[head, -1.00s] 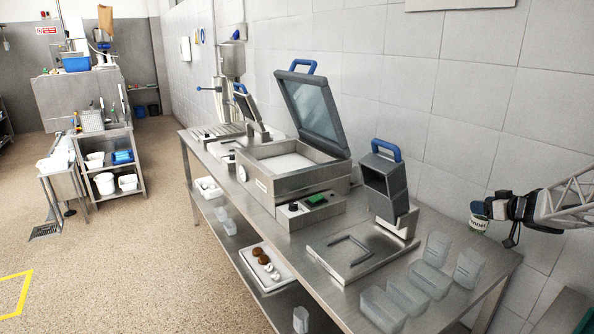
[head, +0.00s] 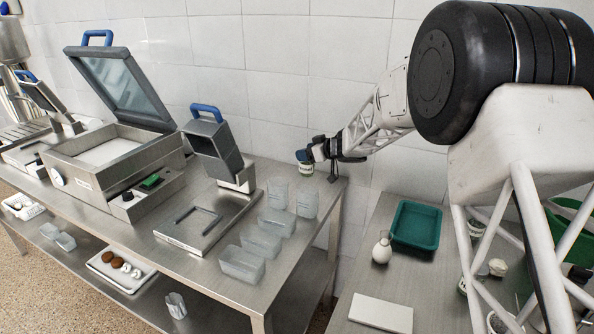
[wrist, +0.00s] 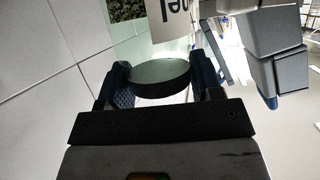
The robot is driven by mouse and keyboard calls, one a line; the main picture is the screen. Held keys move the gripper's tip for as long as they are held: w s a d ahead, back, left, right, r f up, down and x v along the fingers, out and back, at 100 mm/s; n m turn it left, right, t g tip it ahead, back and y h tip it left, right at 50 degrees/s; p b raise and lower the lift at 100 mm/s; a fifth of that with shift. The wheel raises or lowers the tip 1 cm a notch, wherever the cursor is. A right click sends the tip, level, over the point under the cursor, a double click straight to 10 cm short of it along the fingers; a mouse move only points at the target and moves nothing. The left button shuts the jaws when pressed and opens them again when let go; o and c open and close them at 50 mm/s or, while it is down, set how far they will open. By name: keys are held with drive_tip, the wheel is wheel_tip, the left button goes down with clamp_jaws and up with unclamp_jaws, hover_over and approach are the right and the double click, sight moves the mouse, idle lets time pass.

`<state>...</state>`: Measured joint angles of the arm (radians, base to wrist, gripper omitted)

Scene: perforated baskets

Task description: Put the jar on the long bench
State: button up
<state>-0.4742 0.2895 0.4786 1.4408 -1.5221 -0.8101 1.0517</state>
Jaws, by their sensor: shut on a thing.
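The jar (head: 306,169) is small, with a pale printed label and a dark green band. My gripper (head: 309,157) is shut on its top end, at the back right corner of the long steel bench (head: 290,256). I cannot tell whether the jar touches the bench top. In the wrist view the jar's round grey-green end (wrist: 160,78) sits between both fingers, and part of its label (wrist: 174,20) shows beyond.
Several clear containers (head: 262,240) stand on the bench near the jar. A sealing machine (head: 212,150) and a larger lidded machine (head: 115,160) stand further left.

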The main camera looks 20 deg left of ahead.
sight(307, 172)
drive_tip(key=shift+f, duration=2.05)
drive_tip(key=shift+f, duration=1.85)
drive_tip(key=shift+f, duration=0.15)
drive_tip(key=o, duration=1)
